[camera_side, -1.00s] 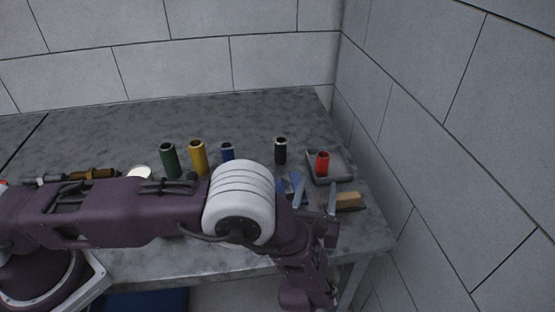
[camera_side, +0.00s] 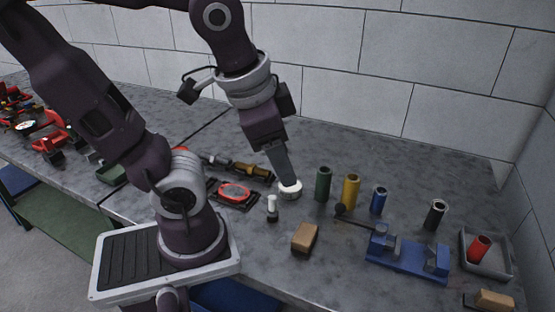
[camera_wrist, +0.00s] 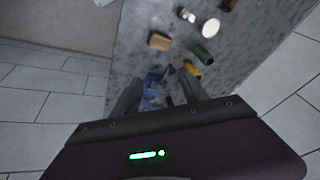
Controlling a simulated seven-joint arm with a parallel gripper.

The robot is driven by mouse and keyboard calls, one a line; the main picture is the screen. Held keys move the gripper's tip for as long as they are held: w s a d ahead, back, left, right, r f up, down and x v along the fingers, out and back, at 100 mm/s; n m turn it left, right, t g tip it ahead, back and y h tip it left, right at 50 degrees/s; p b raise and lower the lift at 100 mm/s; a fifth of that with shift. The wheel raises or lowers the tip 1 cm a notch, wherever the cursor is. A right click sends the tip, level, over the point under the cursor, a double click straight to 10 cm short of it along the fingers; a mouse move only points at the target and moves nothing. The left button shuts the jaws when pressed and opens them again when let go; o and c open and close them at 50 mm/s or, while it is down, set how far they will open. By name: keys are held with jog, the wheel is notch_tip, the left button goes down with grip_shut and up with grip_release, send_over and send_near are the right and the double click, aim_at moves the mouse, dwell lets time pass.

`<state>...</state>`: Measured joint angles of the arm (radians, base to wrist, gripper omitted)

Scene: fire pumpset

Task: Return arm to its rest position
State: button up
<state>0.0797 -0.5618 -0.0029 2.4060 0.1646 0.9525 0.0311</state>
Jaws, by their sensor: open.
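My gripper (camera_side: 287,172) points down over the bench, and in the side view its fingers overlap the white round piece (camera_side: 291,191). There the white round piece (camera_wrist: 210,27) lies off to the upper right of the fingers. My arm is raised and bent above the bench at the left of the side view.
Green (camera_side: 323,184), yellow (camera_side: 350,191), blue (camera_side: 379,200) and black (camera_side: 435,214) cylinders stand on the bench. A red cylinder (camera_side: 479,248) leans in a grey tray (camera_side: 503,268). A blue fixture (camera_side: 408,262) and wooden block (camera_side: 305,238) lie in front.

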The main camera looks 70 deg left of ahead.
jog(key=shift+s+d+r+n+t+h, duration=0.2)
jog(key=shift+s+d+n+t+h, duration=0.15)
jog(key=shift+d+n, duration=0.2)
jog(key=shift+s+d+r+n+t+h, duration=0.15)
jog(key=shift+s+d+n+t+h, duration=0.1)
jog(key=shift+s+d+n+t, duration=0.25)
jog(key=shift+w+a, duration=0.1)
dwell(0.4)
